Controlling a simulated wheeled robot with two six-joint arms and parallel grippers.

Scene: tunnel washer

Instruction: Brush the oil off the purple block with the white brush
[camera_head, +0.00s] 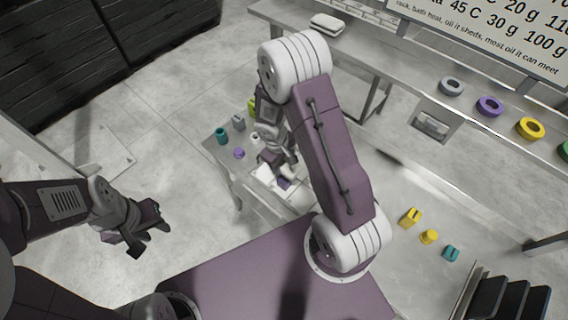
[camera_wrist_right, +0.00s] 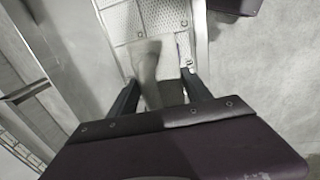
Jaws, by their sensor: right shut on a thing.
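My right gripper (camera_head: 274,160) reaches down over the side bench in the head view. In the right wrist view its two fingers (camera_wrist_right: 160,95) are closed around a pale, blurred handle-like thing, which I take to be the white brush (camera_wrist_right: 148,65). In the head view a pale part below the gripper may be the brush (camera_head: 290,168). A small purple block (camera_head: 284,183) lies just below it on a white surface; the gripper partly hides this area. I cannot tell whether brush and block touch, or see any oil. My left gripper (camera_head: 146,231) is open and empty, over the floor at left.
The side bench also holds a teal piece (camera_head: 221,136), a grey piece (camera_head: 238,123) and a small purple piece (camera_head: 239,153). Yellow pieces (camera_head: 411,217) and a teal one (camera_head: 451,254) lie on the metal counter at right. Coloured rings (camera_head: 490,106) stand on the back shelf.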

